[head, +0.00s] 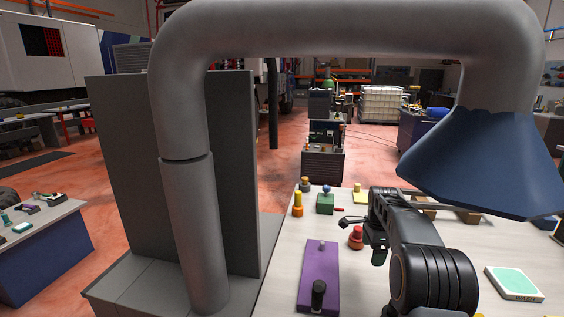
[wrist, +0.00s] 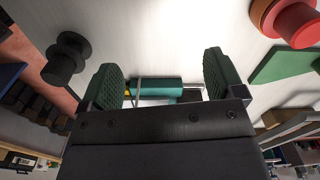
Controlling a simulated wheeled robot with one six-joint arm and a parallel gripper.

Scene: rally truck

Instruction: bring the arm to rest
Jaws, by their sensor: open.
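In the wrist view my gripper (wrist: 163,78) shows two green ribbed finger pads set wide apart. A teal cylinder (wrist: 155,86) shows in the gap between the pads, behind the gripper body's edge. I cannot tell how far it is from the fingers, and nothing is seen clamped. A red knob (head: 356,238) stands near the gripper in the head view.
A purple block with a black handle (head: 318,262), a green block with a blue knob (head: 325,204), an orange cylinder (head: 297,205) and a teal-topped white box (head: 513,283) stand on the bench. A thick grey duct (head: 190,230) with a blue hood (head: 490,165) arches overhead.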

